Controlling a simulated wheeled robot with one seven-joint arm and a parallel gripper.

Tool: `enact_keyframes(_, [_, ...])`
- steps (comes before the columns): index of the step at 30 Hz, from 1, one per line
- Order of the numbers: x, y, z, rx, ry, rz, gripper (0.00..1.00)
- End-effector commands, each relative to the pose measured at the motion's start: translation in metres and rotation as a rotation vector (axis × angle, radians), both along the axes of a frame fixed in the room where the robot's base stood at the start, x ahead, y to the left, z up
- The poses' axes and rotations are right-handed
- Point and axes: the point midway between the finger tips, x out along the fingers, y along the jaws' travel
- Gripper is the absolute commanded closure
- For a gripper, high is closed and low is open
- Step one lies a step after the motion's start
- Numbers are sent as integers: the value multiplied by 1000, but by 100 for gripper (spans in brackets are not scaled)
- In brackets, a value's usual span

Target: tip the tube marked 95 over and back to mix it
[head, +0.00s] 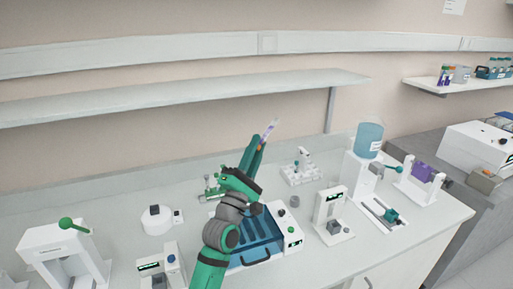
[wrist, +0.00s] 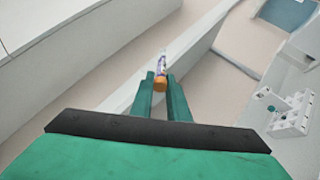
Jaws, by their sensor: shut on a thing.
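My gripper (head: 262,146) is raised above the bench, its green fingers pointing up in the head view. It is shut on a slim tube (head: 272,129) with a pale body and purple marks. In the wrist view the fingers (wrist: 161,88) close on the orange cap (wrist: 160,84) of the tube, and the tube body (wrist: 161,64) sticks out beyond the fingertips. The tube is tilted, its capped end lower and its other end up to the right in the head view. The number on its label is too small to read.
A blue tray unit (head: 262,252) lies below my arm. A small white rack (head: 300,172) stands behind it, and a dispenser with a blue bottle (head: 369,140) stands to the right. A long wall shelf (head: 180,97) runs behind the gripper. The air around the tube looks free.

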Motion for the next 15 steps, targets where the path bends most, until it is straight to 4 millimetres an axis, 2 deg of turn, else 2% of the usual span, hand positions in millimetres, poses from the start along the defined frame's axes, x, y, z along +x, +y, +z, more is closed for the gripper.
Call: enact_keyframes(15, [-2, 1, 7, 129, 116, -1, 100])
